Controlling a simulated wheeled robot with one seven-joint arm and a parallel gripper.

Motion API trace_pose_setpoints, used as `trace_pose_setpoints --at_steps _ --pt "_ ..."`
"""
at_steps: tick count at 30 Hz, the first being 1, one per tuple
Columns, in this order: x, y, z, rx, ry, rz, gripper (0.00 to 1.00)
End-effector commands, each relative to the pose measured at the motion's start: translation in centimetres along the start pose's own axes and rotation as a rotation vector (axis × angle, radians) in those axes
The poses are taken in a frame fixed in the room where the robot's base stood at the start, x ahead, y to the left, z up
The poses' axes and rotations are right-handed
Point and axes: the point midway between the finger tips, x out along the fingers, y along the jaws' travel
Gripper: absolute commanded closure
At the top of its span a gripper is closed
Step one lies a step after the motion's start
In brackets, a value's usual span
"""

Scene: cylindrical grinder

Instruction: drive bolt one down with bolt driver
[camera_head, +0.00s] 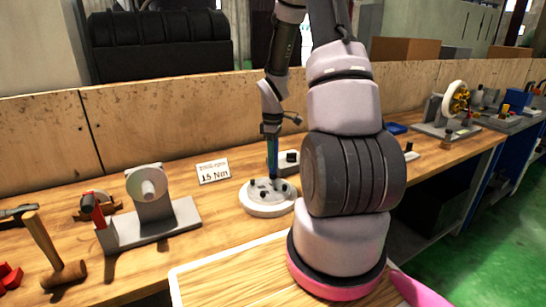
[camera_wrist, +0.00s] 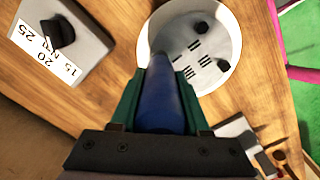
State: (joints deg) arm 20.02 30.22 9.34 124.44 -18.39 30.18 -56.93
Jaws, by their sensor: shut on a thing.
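My gripper (camera_head: 271,130) is shut on the bolt driver (camera_head: 272,160), which hangs nearly upright over the round white fixture (camera_head: 257,208). In the wrist view, the driver (camera_wrist: 162,95) is a blue shaft between the green fingers of my gripper (camera_wrist: 160,108). The white fixture (camera_wrist: 232,35) lies beyond it, with a grey face, dark stripe marks and dark bolt heads (camera_wrist: 201,29) (camera_wrist: 222,65). The driver's tip is over the fixture's left part there. The driver hides what lies under it, so I cannot tell whether it touches a bolt.
A grey block with a black knob and a number scale (camera_wrist: 90,57) stands beside the fixture. A grey machine (camera_head: 160,222), a mallet (camera_head: 48,250) and red parts (camera_head: 10,275) lie left. A wooden wall (camera_head: 150,120) backs the bench.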

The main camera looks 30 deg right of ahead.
Motion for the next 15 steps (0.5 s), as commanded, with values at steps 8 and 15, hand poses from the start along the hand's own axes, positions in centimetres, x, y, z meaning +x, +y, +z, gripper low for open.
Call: trace_pose_setpoints --at_steps 8,15 --pt "0.3 0.01 -0.02 0.0 0.0 0.0 1.0" --pt "0.56 0.02 -0.02 0.0 0.0 0.0 1.0"
